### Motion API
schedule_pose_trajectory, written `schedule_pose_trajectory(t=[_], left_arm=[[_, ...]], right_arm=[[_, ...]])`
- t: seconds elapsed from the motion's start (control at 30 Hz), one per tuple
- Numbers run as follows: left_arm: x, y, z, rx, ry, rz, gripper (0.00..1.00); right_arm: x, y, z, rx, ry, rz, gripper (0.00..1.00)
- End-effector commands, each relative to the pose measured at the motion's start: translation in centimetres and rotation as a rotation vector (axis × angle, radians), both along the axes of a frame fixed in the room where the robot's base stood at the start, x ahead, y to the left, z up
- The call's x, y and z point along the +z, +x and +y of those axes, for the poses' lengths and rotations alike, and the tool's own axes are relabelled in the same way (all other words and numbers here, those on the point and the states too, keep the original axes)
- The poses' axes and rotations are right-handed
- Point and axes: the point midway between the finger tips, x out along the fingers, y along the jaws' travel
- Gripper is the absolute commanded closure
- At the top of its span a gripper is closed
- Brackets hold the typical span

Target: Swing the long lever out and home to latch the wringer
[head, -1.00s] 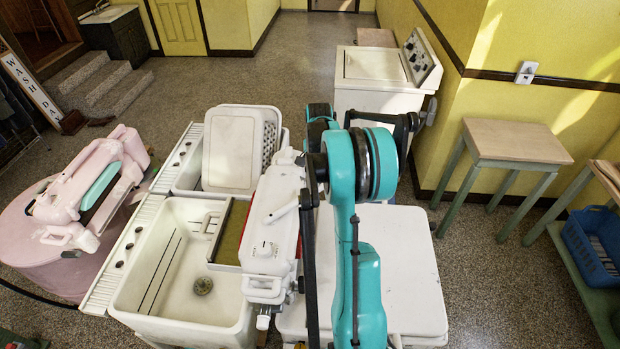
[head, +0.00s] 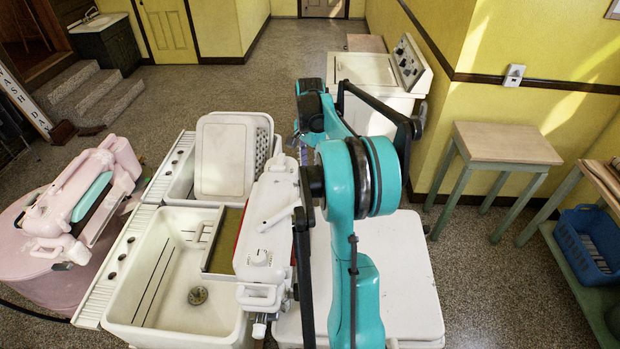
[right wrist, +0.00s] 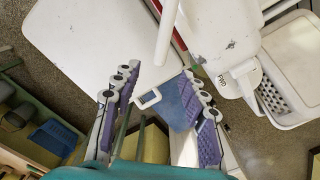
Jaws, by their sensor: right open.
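The white wringer (head: 268,225) stands between the sink tub and the white washer lid, with a round dial on its near end. In the right wrist view, a white rod that looks like this lever (right wrist: 167,32) reaches down toward the space between my fingers, beside the wringer body (right wrist: 225,35) marked FWD. My right gripper (right wrist: 160,95) is open, its purple pads apart, with nothing clearly held. In the head view it is mostly hidden behind my teal arm. My left gripper is not in view.
A white double sink (head: 180,290) is left of the wringer; a white washer lid (head: 395,265) is right. A pink wringer washer (head: 75,215) stands far left. A wooden-topped table (head: 505,143) and a blue basket (head: 590,245) are at the right.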

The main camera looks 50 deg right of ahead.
Motion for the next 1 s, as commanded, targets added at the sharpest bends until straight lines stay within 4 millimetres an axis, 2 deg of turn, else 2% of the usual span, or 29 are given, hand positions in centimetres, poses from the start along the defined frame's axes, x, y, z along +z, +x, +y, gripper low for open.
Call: schedule_pose_trajectory(t=[0.1,0.2,0.5,0.53,0.67,0.7,0.87,1.0], left_arm=[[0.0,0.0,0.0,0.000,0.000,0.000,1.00],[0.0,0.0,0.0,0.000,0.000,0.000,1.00],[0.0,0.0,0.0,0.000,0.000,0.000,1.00],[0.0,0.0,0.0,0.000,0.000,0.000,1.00],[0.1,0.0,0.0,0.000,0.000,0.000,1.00],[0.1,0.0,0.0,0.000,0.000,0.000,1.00],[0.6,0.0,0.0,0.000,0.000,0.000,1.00],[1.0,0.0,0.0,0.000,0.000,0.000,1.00]], right_arm=[[1.8,0.0,-0.1,0.000,0.000,0.000,0.57],[2.6,0.0,-0.1,-0.001,0.000,0.000,0.57],[2.9,0.0,-0.1,0.000,0.000,0.000,0.57],[2.9,0.0,-0.1,0.000,0.000,0.000,0.60],[2.8,0.1,-0.1,0.033,0.000,-0.007,0.94],[2.6,0.2,-0.1,0.067,-0.001,-0.014,1.00],[1.6,0.8,-0.3,0.335,-0.015,-0.070,1.00],[0.4,1.5,-0.5,0.658,-0.056,-0.132,1.00]])
